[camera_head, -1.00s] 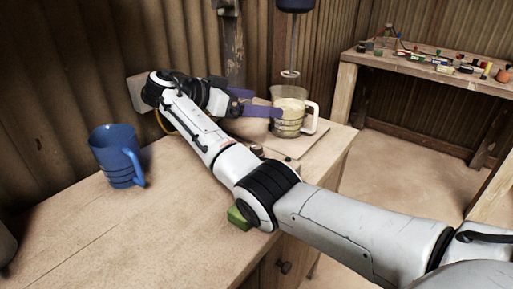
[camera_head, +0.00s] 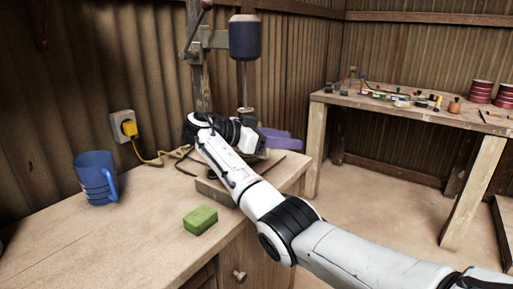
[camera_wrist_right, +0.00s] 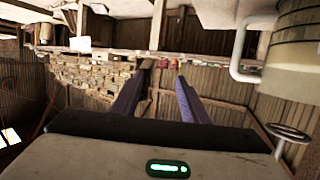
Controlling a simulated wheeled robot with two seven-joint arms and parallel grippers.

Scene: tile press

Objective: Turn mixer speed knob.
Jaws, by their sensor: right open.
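The mixer (camera_head: 244,37) has a dark blue motor housing on a bracket, with a thin shaft hanging down to a round disc. The disc also shows at the lower right of the right wrist view (camera_wrist_right: 288,135). I cannot make out a speed knob. My right gripper (camera_head: 275,138) has purple fingers and is below the motor, close to the shaft's lower end. In the right wrist view its fingers (camera_wrist_right: 160,90) are apart with nothing between them. A jug with a white handle (camera_wrist_right: 295,55) is beside the gripper; my arm hides most of it in the head view.
A blue mug (camera_head: 95,178) and a green block (camera_head: 200,220) are on the workbench (camera_head: 110,235). A yellow plug (camera_head: 128,127) and cable are at the wall. A second bench (camera_head: 400,103) with small parts stands at the right.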

